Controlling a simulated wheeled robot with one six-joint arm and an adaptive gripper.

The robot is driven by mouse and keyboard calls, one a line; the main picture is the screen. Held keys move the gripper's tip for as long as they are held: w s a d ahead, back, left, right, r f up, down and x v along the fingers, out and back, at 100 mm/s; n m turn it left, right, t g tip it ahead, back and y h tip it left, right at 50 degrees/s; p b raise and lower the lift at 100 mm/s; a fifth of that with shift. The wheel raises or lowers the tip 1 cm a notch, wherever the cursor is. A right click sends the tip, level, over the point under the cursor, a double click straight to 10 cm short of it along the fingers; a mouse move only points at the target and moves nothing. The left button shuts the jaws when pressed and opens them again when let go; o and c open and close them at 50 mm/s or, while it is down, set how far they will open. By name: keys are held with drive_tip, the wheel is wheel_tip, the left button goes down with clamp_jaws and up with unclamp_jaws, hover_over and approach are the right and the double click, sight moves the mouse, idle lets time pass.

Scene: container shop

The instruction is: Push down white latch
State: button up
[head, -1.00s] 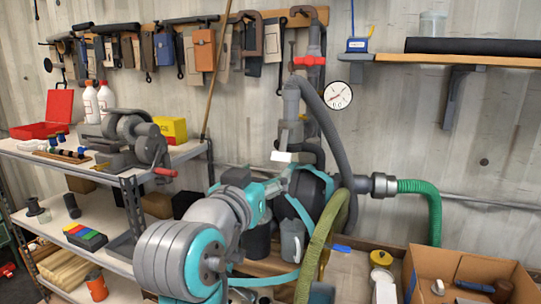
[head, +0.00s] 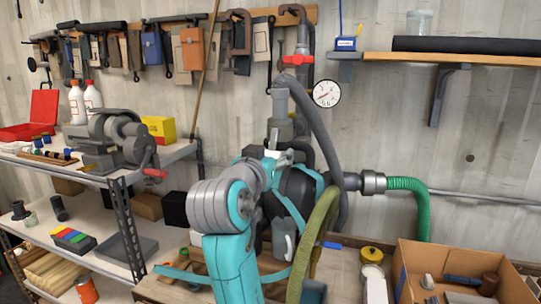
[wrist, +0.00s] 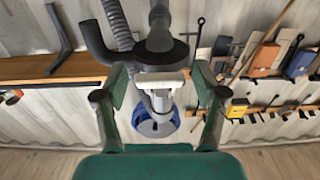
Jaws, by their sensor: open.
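The white latch (wrist: 160,77) is a short pale bar below a dark round pipe fitting (wrist: 160,50) in the wrist view. My gripper (wrist: 160,88) is open, its two fingers spread left and right of the latch in the picture. Nothing is held between them. I cannot tell how far the fingertips are from the latch in depth. In the head view a small white part (head: 275,154) shows under the grey vertical pipe (head: 280,110). My arm and the hoses hide most of my gripper there.
A red valve handle (head: 299,60) and a round gauge (head: 327,93) are above. A dark hose (head: 325,125) and an olive hose (head: 318,240) pass close right of my arm. A cardboard box (head: 460,262) stands at right, a tool shelf (head: 165,158) at left.

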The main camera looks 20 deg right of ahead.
drive_tip(key=c, duration=1.2)
drive_tip(key=shift+o, duration=0.2)
drive_tip(key=shift+w+d+f+t+h, duration=0.3)
drive_tip(key=shift+t+h, duration=0.1)
drive_tip(key=shift+t, duration=0.1)
drive_tip(key=shift+w+t+h, duration=0.1)
drive_tip(key=shift+t+h, duration=0.3)
drive_tip(key=shift+t, duration=0.1)
drive_tip(key=o, duration=1.2)
drive_tip(key=shift+c, duration=0.2)
drive_tip(key=v, duration=1.2)
